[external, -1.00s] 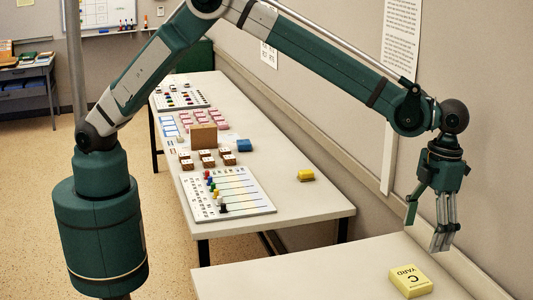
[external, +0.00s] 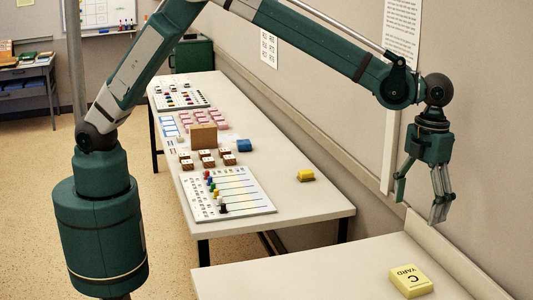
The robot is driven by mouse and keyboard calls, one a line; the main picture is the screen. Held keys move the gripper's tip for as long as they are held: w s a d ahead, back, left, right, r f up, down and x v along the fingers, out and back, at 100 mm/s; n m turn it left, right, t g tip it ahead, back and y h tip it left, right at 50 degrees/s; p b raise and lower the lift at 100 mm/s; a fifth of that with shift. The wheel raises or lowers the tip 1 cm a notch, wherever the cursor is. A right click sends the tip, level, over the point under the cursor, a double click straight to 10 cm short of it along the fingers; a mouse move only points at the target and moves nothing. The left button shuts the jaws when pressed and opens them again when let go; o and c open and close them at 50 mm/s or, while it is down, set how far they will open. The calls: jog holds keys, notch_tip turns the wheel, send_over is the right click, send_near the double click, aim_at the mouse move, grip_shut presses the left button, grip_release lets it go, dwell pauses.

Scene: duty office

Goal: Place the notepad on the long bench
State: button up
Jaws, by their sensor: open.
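A thick yellow pad (external: 411,281) marked "C YARD", which looks like the notepad, lies flat on the near table (external: 300,280). The long bench (external: 305,208) runs along the wall behind that table, with a gap between them. My gripper (external: 419,209) points down above the near table, higher than the pad and apart from it. Its fingers are spread and nothing is between them.
The bench's near right end is bare.

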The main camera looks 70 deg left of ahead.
jog(key=s+a+r+n+t, duration=0.1)
jog(key=s+a+r+n, duration=0.4)
jog(key=a, duration=0.6)
jog(key=s+a+r+n+t+h, duration=0.1)
jog(key=s+a+r+n, duration=0.1)
jog(key=a+r+n, duration=0.6)
jog(key=s+a+r+n+t, duration=0.2)
jog(key=s+a+r, duration=0.3)
jog(key=a, duration=0.8)
jog(key=s+a+r+n+t, duration=0.2)
jog(key=s+a+n, duration=0.8)
jog(key=a, duration=0.4)
jog(key=s+a+f+n+t, duration=0.1)
jog(key=s+a+f+n, duration=0.2)
jog(key=s, duration=0.4)
jog(key=s+a+f+n+t+y, duration=0.1)
jog(key=s+a+f+n, duration=0.2)
jog(key=s+a+n, duration=0.2)
jog(key=s+a, duration=0.1)
jog(key=s, duration=0.1)
jog(key=shift+s+a+f, duration=0.2)
jog(key=shift+s+a, duration=0.1)
jog(key=shift+a, duration=0.1)
